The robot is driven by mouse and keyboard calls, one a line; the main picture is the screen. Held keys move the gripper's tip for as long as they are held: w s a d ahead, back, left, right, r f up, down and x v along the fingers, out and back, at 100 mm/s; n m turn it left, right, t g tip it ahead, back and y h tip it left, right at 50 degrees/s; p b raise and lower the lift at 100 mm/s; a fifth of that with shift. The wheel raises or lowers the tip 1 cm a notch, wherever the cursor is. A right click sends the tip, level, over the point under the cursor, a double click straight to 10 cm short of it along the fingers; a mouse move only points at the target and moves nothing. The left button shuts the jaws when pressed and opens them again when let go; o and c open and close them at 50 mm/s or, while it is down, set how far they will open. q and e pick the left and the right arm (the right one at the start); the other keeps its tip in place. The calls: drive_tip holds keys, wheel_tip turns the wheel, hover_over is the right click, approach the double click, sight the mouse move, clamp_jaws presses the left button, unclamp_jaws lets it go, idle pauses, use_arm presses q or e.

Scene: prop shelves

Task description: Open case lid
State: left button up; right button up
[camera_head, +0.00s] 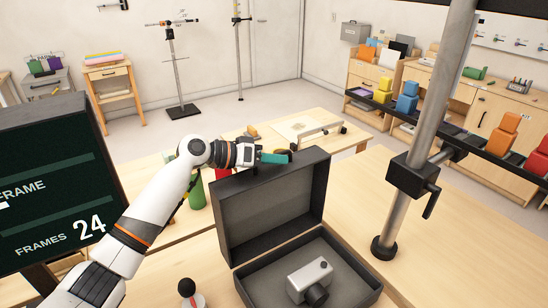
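A dark case (363,267) stands open on the wooden table. Its lid (268,208) is raised, roughly upright, at the back of the case. A silver camera (311,280) lies inside the case base. My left arm reaches in from the left, and my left gripper (278,157) is at the top edge of the lid, around its middle. A teal part shows at the gripper's end. Its fingers are small and partly hidden, so I cannot tell whether they are open or touching the lid. My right gripper is not in view.
A grey metal pole (428,120) with a black clamp stands right of the case. A dark sign (45,190) reading "FRAMES 24" is on the left. A green bottle (195,192) stands behind my arm. A small black-topped piece (187,288) stands front left. Table right of the case is mostly clear.

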use_arm(q)
drive_tip(key=shift+a, duration=0.1)
drive_tip(key=shift+a+r, duration=0.1)
drive_tip(key=shift+a, duration=0.15)
wheel_tip(320, 180, up, 3)
drive_tip(key=b, duration=0.3)
hover_over(228, 178)
drive_tip(key=shift+w+d, duration=0.2)
drive_tip(key=shift+d, duration=0.15)
drive_tip(key=shift+s+a+r, duration=0.15)
drive_tip(key=shift+a+r, duration=0.05)
drive_tip(key=shift+a, duration=0.2)
drive_tip(key=shift+c, duration=0.4)
